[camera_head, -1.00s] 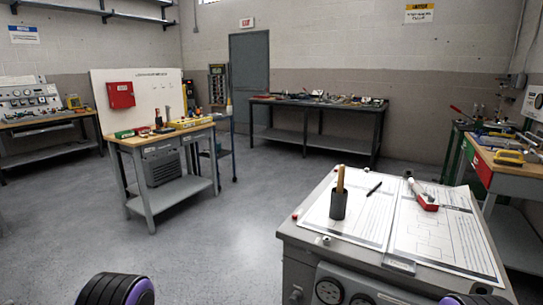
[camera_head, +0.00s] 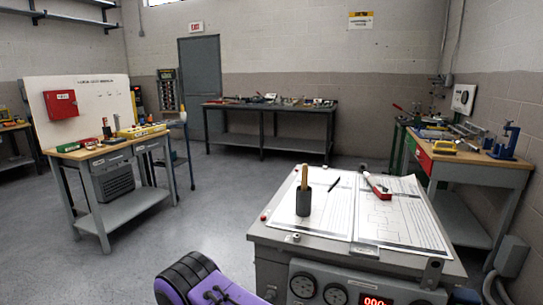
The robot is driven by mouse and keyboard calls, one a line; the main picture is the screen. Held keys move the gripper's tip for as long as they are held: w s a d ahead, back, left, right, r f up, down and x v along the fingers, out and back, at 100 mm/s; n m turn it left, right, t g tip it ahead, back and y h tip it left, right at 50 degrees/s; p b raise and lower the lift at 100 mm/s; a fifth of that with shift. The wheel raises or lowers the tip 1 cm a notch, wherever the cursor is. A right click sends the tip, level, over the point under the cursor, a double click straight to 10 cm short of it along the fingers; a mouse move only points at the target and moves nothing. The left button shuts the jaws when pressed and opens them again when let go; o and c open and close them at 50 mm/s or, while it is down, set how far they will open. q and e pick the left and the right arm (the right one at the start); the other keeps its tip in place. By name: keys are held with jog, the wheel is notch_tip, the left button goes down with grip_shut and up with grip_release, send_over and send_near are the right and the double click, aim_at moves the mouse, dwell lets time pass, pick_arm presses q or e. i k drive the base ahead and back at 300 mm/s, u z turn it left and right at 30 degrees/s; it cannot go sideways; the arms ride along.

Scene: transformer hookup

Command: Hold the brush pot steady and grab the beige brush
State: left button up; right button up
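The brush pot (camera_head: 304,203) is a dark grey cylinder standing upright on the papers on top of the grey transformer cabinet. The beige brush (camera_head: 305,176) stands upright in it, its handle sticking out of the top. Its lower part is hidden in the pot. A purple and black part of my arm shows at the bottom of the picture, left of the cabinet and well short of the pot. Neither gripper's fingers show.
The cabinet top (camera_head: 270,234) also bears a black pen (camera_head: 334,184) and a red and white tool (camera_head: 378,186). A wooden workbench (camera_head: 90,153) stands at left, another (camera_head: 480,160) at right. The floor (camera_head: 200,225) between the left bench and cabinet is clear.

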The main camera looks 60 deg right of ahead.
aim_at(304, 179)
jog(key=z, duration=0.05)
jog(key=i, duration=2.45)
jog(key=z, duration=2.95)
